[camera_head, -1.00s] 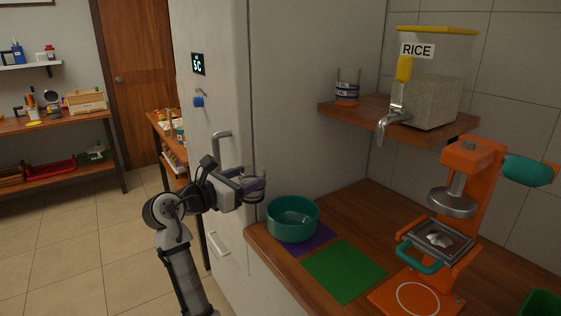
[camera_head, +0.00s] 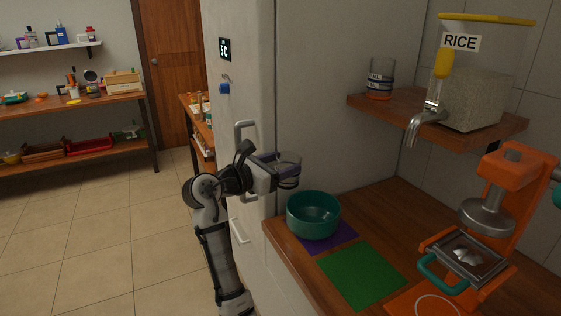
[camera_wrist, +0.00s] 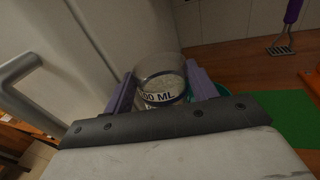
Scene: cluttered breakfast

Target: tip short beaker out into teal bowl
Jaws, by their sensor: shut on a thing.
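The short beaker (camera_wrist: 160,82) is clear, with a white band reading "00 ML" in the wrist view, and pale grainy contents show inside it. My gripper (camera_head: 288,170) is shut on the beaker, with purple fingers on either side of it; the wrist view also shows the fingers (camera_wrist: 160,90). The beaker looks about upright. The teal bowl (camera_head: 313,222) stands on a purple mat (camera_head: 335,239) near the counter's left edge. The beaker is up and to the left of the bowl in the head view. In the wrist view the bowl is mostly hidden behind the gripper.
A taller glass beaker (camera_head: 380,78) and a rice dispenser (camera_head: 470,85) stand on a wall shelf (camera_head: 420,112). A green mat (camera_head: 362,273) lies beside the bowl, and an orange press (camera_head: 500,215) stands at right. The white fridge (camera_head: 250,60) is behind my arm.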

